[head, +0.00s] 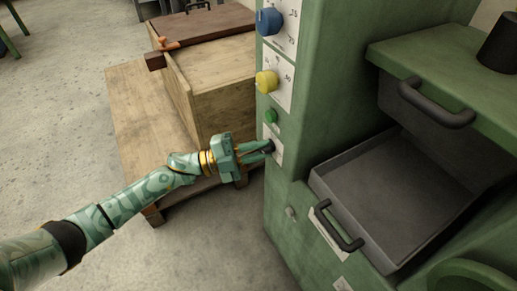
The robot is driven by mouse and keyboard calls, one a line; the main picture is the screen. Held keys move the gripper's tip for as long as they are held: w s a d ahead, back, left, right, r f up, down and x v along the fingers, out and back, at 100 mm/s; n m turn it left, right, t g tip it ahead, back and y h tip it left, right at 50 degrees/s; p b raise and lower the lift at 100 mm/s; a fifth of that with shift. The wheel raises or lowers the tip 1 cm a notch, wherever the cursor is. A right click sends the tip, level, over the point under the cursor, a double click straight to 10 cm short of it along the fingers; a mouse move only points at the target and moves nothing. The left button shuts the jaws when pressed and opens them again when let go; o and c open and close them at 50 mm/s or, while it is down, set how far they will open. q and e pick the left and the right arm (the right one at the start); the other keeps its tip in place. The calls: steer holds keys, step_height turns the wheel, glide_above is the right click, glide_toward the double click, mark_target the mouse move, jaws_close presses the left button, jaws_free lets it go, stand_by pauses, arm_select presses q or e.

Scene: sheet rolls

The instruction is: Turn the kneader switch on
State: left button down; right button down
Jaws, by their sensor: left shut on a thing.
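The kneader switch (269,146) is a small dark knob on a white plate, low on the narrow face of the green machine (330,100). My left gripper (268,147) reaches it from the left, and its fingers are shut on the switch. The fingers hide much of the switch, so I cannot tell which way it is turned. A green button (271,116) sits just above it. My right gripper is not in view.
Above are a yellow knob (266,82) and a blue knob (269,21) with dials. To the right, a grey tray (400,195) with a dark handle (338,228) juts out. A wooden crate (215,85) stands behind my left arm on a wooden platform (140,115).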

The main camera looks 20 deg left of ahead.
arm_select(q)
steer(key=m+g, duration=0.1)
steer(key=m, duration=0.1)
steer(key=shift+m+y, duration=0.3)
steer(key=shift+m, duration=0.1)
steer(key=shift+m+g+y+p, duration=0.35)
steer(key=shift+m+p, duration=0.25)
steer(key=shift+m, duration=0.6)
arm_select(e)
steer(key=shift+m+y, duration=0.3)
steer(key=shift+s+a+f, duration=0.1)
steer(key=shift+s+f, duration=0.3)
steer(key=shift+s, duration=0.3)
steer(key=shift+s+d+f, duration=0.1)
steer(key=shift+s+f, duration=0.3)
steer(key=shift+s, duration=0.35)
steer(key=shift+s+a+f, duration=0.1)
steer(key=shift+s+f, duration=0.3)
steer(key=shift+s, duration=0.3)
arm_select(q)
steer(key=shift+f, duration=0.1)
steer(key=c, duration=1.4)
jaws_free()
